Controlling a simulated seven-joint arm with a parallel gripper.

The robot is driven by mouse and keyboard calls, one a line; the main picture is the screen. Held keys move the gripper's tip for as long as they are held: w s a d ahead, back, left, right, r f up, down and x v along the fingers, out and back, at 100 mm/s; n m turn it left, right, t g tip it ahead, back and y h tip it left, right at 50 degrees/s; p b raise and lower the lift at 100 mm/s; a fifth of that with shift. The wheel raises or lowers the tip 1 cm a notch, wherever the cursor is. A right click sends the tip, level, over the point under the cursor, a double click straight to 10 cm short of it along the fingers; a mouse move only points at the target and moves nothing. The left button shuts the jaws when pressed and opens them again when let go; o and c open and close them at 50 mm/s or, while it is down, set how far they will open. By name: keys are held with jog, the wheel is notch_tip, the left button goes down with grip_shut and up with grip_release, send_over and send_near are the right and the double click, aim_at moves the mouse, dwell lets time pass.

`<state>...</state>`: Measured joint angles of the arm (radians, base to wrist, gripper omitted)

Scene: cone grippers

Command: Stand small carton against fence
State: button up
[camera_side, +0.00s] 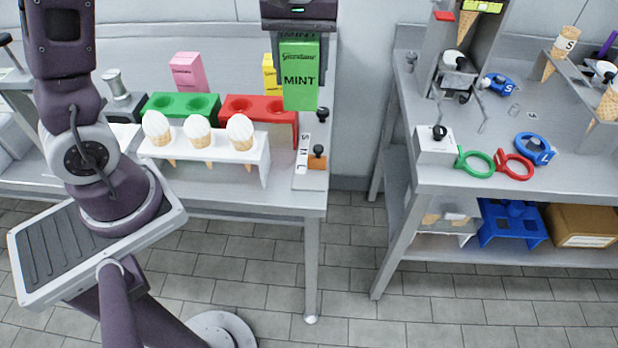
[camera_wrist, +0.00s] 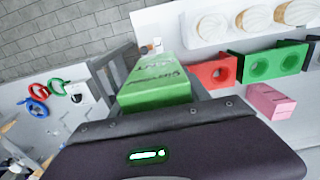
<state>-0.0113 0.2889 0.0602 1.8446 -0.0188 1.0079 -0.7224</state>
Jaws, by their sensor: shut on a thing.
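A green carton marked MINT (camera_side: 299,88) is held upright in my gripper (camera_side: 299,70), whose fingers close on its left and right sides. The carton hangs at the right end of the left table, in front of the wall. In the wrist view the green carton (camera_wrist: 155,93) lies between the two fingers. A pink carton (camera_side: 187,72) stands at the back of the table. A yellow carton (camera_side: 268,75) is partly hidden behind my gripper and the green carton. I cannot tell which part is the fence.
A green block (camera_side: 181,104) and a red block (camera_side: 258,120) with round holes stand behind a white cone rack (camera_side: 210,147) with several filled cones. A white S-M-L strip (camera_side: 303,155) lies near the table's right edge. A gap separates the right table (camera_side: 480,180).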

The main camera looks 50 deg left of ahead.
jog(key=s+d, duration=0.4)
jog(key=d, duration=0.3)
jog(key=f, duration=1.5)
jog(key=shift+w+a+f, duration=0.15)
jog(key=shift+w+a, duration=0.1)
jog(key=shift+a, duration=0.1)
jog(key=shift+f, duration=0.15)
jog(key=o, duration=1.6)
jog(key=shift+c, duration=0.2)
